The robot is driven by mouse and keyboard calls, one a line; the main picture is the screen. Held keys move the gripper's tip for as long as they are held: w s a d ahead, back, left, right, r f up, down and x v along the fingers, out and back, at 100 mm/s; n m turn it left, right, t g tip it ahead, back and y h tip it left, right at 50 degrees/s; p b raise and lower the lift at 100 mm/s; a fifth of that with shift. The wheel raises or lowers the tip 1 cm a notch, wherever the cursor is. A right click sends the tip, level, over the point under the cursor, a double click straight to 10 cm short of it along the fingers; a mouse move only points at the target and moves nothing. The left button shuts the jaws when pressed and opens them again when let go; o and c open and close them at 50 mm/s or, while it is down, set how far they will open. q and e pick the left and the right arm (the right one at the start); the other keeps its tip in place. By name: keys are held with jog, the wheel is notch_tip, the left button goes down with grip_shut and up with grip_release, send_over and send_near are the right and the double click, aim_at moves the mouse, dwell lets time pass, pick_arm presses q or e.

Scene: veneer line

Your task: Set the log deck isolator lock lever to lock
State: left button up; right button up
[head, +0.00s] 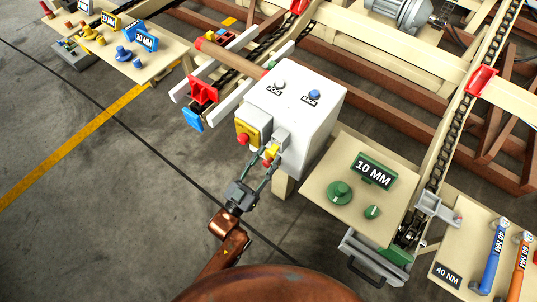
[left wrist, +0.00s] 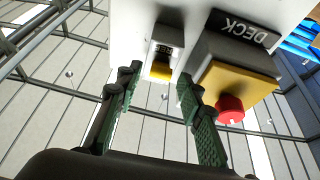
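My right gripper is not in view.
A yellow box with a red button (head: 243,139) sits close beside the lever; its red button (left wrist: 230,109) shows right of my fingers. A table with green parts (head: 325,186) stands to the right.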

pick_arm(q)
jog(key=shift+w+d+r, duration=0.15)
jog(key=shift+w+d, duration=0.1)
jog(key=shift+w, duration=0.1)
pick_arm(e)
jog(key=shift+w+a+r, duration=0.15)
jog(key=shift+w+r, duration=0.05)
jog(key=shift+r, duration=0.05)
pick_arm(q)
jog(key=c, duration=0.8)
